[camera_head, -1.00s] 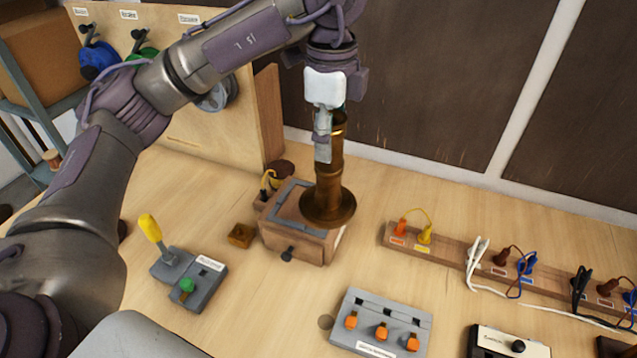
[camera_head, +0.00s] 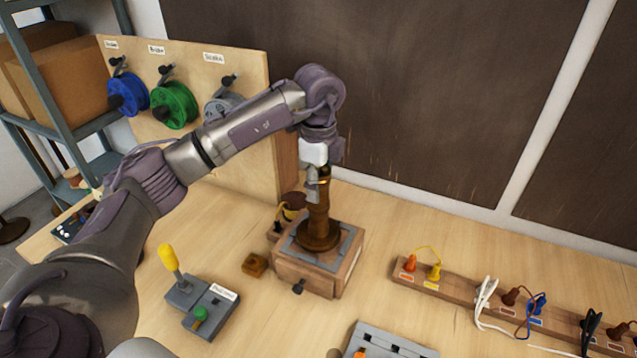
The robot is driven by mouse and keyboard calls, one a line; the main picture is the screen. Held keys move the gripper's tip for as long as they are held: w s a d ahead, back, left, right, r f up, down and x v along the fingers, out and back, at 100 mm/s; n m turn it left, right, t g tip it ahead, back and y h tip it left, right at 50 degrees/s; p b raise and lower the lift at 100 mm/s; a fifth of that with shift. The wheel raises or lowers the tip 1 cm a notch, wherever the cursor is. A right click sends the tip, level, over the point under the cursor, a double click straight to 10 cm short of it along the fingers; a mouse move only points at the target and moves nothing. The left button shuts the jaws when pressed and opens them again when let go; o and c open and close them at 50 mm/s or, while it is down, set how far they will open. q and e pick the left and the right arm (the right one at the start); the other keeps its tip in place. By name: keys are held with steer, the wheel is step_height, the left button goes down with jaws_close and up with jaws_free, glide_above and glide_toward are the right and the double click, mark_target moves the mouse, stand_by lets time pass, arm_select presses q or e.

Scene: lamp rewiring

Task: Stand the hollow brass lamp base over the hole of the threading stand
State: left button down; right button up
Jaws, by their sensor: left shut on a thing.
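The brass lamp base (camera_head: 318,228) is upright, a slim column on a round flared foot. Its foot is over the top of the wooden threading stand (camera_head: 345,278), inside the grey frame there, and looks to be on or very near the surface. The stand's hole is hidden under the foot. My left gripper (camera_head: 315,187) points down from above and is shut on the upper part of the column. My right gripper is not in view.
A lever box (camera_head: 203,308) with a yellow handle and a small wooden block (camera_head: 254,264) are left of the stand. A plug rail (camera_head: 460,290) lies right. A spool board (camera_head: 225,165) stands behind left. Bare table lies between stand and rail.

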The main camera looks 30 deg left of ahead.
arm_select(q)
steer(key=shift+f, duration=0.5)
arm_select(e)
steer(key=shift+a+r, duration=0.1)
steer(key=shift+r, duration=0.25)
arm_select(q)
steer(key=shift+f, duration=0.15)
steer(key=c, duration=0.6)
jaws_free()
steer(key=shift+s, duration=0.1)
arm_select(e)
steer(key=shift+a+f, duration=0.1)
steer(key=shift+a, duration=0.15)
arm_select(q)
step_height(320, 180, up, 12)
steer(key=shift+r+b, duration=0.1)
steer(key=shift+b, duration=1.1)
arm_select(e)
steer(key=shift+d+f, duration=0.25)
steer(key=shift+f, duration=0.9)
